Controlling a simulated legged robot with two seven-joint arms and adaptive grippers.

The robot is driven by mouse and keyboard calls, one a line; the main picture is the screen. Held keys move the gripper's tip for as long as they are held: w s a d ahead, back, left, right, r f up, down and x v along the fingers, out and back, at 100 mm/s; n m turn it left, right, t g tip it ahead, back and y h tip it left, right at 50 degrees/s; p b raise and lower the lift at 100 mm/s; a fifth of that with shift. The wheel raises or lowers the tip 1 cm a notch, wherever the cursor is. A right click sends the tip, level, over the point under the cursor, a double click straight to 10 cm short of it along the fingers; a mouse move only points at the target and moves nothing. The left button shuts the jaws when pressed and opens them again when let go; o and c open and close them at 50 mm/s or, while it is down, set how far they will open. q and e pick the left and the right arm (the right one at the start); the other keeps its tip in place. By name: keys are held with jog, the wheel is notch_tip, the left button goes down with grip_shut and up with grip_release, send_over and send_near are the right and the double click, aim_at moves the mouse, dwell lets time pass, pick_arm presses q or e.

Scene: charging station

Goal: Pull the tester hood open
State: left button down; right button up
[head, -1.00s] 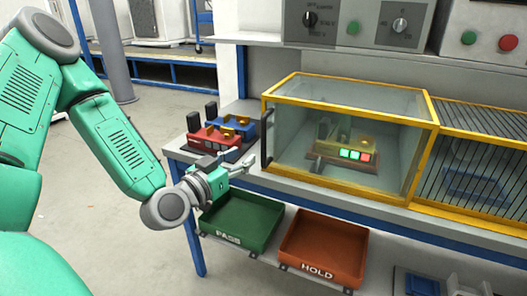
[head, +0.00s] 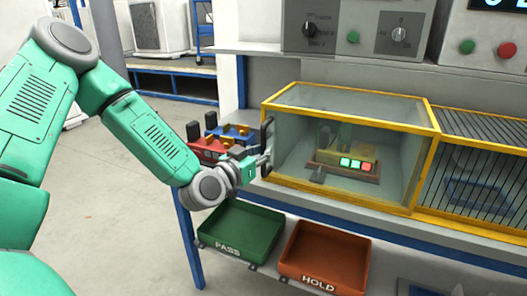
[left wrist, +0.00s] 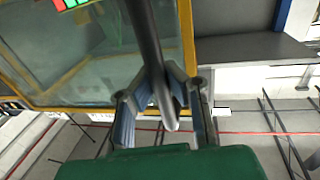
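The tester hood (head: 345,108) is a clear box with a yellow frame on the bench, and it looks closed. Its dark upright handle (head: 268,135) is at the left front edge. Inside sits a tester unit (head: 345,168) with green and red lights. My left gripper (head: 264,163) is at the handle's lower part. In the left wrist view, the handle (left wrist: 147,45) runs between the two spread fingers of the left gripper (left wrist: 163,88), with gaps seeming to show beside it. Contact cannot be made out. My right gripper is out of view.
Red (head: 205,151) and blue (head: 232,132) fixtures stand on the bench left of the hood, close behind my left gripper. A green PASS tray (head: 240,233) and an orange HOLD tray (head: 326,257) sit below. A barred yellow cage (head: 480,160) adjoins the hood's right side.

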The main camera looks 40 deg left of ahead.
pick_arm(q)
jog(key=shift+d, duration=0.1)
jog(key=w+d, duration=0.1)
jog(key=d, duration=0.3)
jog(key=w+d+b, duration=0.1)
jog(key=d, duration=0.4)
jog(key=w+d+b, duration=0.1)
jog(key=d, duration=0.4)
jog(key=shift+f, duration=0.15)
jog(key=w+d, duration=0.1)
jog(key=d, duration=0.4)
jog(key=w+d+p, duration=0.1)
jog(key=w+d, duration=0.1)
jog(key=d, duration=0.4)
jog(key=w+d, duration=0.1)
jog(key=d, duration=0.5)
jog(key=shift+w, duration=0.2)
jog(key=c, duration=1.5)
grip_release()
jog(key=shift+c, duration=0.2)
jog(key=shift+s, duration=0.1)
jog(key=s, duration=1.1)
jog(key=shift+s+d, duration=0.35)
jog(key=shift+s, duration=0.05)
